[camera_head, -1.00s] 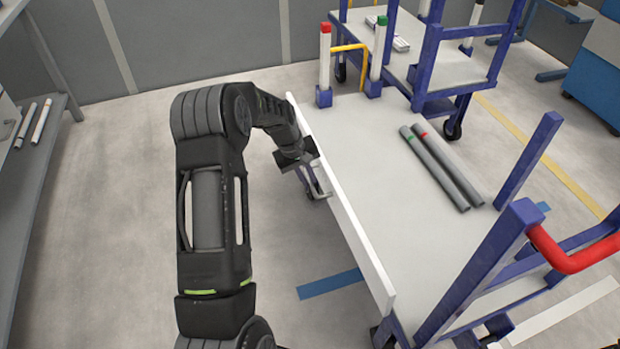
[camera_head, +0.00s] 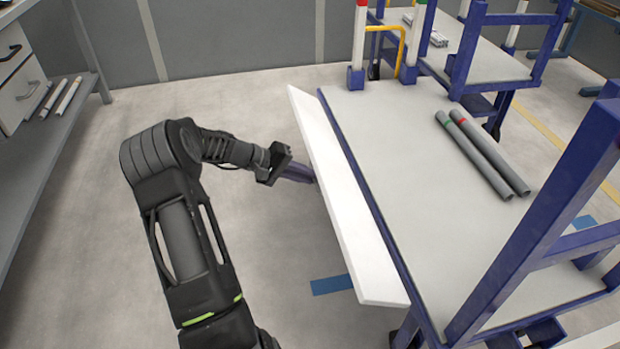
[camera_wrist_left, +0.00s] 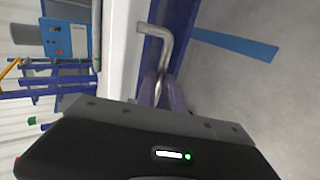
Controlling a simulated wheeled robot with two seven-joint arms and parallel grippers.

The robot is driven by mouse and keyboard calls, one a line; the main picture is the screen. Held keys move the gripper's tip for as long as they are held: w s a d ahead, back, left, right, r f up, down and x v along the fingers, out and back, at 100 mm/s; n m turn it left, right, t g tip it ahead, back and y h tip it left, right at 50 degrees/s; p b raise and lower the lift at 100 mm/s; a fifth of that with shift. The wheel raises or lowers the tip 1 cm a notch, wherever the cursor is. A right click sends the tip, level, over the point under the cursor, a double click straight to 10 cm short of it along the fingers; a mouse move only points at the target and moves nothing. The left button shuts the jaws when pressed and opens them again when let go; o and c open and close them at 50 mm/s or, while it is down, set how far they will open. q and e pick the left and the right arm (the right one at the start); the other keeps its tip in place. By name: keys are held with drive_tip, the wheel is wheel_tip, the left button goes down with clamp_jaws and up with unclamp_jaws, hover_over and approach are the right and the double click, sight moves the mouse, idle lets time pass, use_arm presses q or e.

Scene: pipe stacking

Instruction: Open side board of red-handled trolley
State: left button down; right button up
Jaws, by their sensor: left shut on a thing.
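The trolley's white side board (camera_head: 350,215) leans outward to the left from the long edge of the grey deck (camera_head: 410,170), with a gap along the blue frame. The board also shows in the left wrist view (camera_wrist_left: 121,45). My left gripper (camera_head: 305,175) is on the board's outer side. In the left wrist view its fingers (camera_wrist_left: 163,92) are shut on the metal handle (camera_wrist_left: 165,42) of the board. The handle is hidden behind the board in the head view. My right gripper is not in view.
Two grey pipes, one with a green band (camera_head: 478,160) and one with a red band (camera_head: 490,150), lie on the deck. A second trolley (camera_head: 490,60) stands behind. A shelf (camera_head: 50,130) with pipes is at the left. Open floor lies between shelf and board.

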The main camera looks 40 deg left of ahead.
use_arm(q)
wheel_tip(320, 180, down, 5)
drive_tip(key=shift+s+f+b, duration=0.15)
drive_tip(key=shift+b, duration=0.85)
drive_tip(key=c, duration=2.1)
unclamp_jaws()
drive_tip(key=shift+a+r, duration=0.1)
drive_tip(key=shift+r, duration=0.1)
drive_tip(key=o, duration=0.6)
drive_tip(key=shift+r, duration=0.15)
drive_tip(key=shift+o, duration=0.2)
drive_tip(key=s+a, duration=0.5)
drive_tip(key=s, duration=0.2)
drive_tip(key=shift+s, duration=0.15)
drive_tip(key=shift+r, duration=0.1)
